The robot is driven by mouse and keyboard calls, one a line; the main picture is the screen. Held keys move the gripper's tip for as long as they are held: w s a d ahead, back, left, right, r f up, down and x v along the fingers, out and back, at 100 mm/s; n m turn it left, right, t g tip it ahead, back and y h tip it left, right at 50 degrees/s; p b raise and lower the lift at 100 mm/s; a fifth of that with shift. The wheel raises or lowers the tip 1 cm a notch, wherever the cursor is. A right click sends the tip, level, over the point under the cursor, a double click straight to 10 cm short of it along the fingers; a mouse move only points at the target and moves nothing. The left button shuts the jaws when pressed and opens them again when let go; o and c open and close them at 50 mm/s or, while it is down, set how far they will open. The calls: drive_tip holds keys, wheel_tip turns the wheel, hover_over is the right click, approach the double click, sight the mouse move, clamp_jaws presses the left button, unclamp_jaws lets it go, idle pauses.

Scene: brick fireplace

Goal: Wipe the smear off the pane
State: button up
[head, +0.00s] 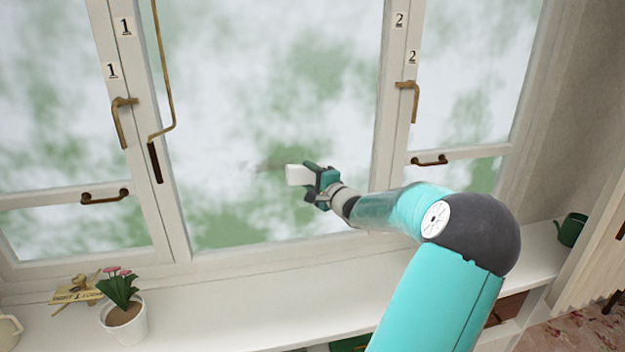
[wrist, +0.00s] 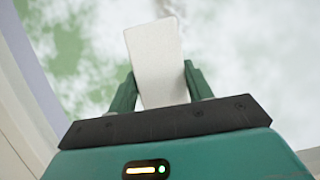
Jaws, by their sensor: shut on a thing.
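The pane (head: 220,100) is the large middle window pane, with blurred green and white behind it. A faint grey-brown smear (head: 262,166) shows on it, just left of my gripper (head: 312,178). In the wrist view a greyish mark (wrist: 165,8) shows at the top, beyond the block. My gripper is shut on a white block (head: 296,175), which also shows between the two green fingers in the wrist view (wrist: 157,62). The block is at or close to the glass beside the smear's right end. I cannot tell whether it touches the glass.
Brass handles (head: 122,122) and a hanging rod (head: 155,160) are on the frame left of the pane, with another handle (head: 408,98) at right. A green can (head: 571,230) is at right.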

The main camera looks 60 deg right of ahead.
sight(300, 172)
drive_tip(key=shift+w+a, duration=2.2)
drive_tip(key=shift+w, duration=0.15)
drive_tip(key=shift+w+a, duration=1.5)
drive_tip(key=shift+w, duration=0.25)
drive_tip(key=shift+w+a, duration=1.45)
drive_tip(key=shift+w, duration=0.35)
drive_tip(key=shift+w+a, duration=1.5)
drive_tip(key=shift+w, duration=0.25)
drive_tip(key=shift+s+r, duration=0.2)
drive_tip(key=shift+r, duration=0.75)
drive_tip(key=shift+s+d, duration=2.3)
drive_tip(key=shift+s, duration=0.3)
drive_tip(key=shift+s+d, duration=2)
drive_tip(key=shift+s, duration=0.1)
drive_tip(key=shift+s+d, duration=0.7)
drive_tip(key=shift+s, duration=0.2)
drive_tip(key=shift+s+d, duration=0.65)
drive_tip(key=shift+s, duration=0.25)
drive_tip(key=shift+s+d, duration=1.15)
drive_tip(key=shift+d, duration=0.05)
